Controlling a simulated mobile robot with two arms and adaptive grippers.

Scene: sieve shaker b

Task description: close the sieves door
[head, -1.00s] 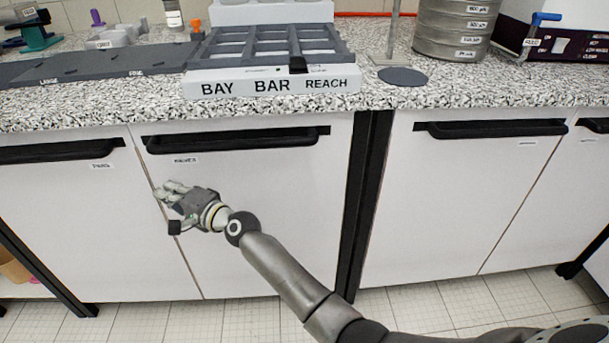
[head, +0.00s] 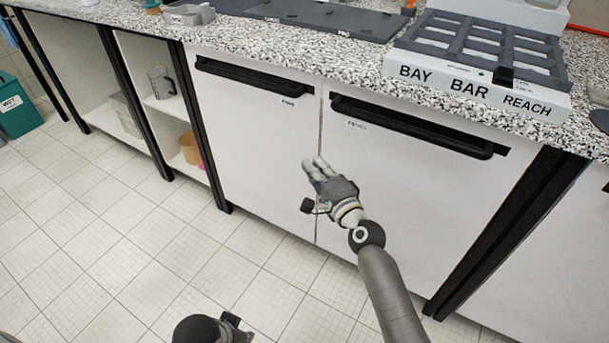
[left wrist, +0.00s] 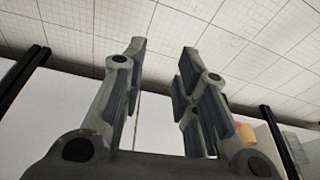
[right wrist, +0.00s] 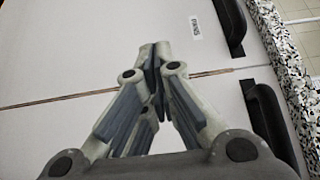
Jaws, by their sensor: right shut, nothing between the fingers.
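Two white cabinet doors stand side by side under the counter, the left door (head: 255,165) and the right door (head: 400,210), each with a black bar handle and a small label. The head view is too coarse to read the labels, so I cannot tell which is the sieves door. Both look flush, with a thin seam between them. My right gripper (head: 313,167) is shut and empty in front of the seam, below the handles. In the right wrist view its fingers (right wrist: 155,50) meet near the seam; contact is unclear. My left gripper (left wrist: 163,48) is open and empty.
Open shelves (head: 165,108) with a jug and an orange container stand left of the doors. A grey rack with a "BAY BAR REACH" front (head: 480,90) sits on the speckled counter. The tiled floor (head: 120,230) before the cabinets is clear.

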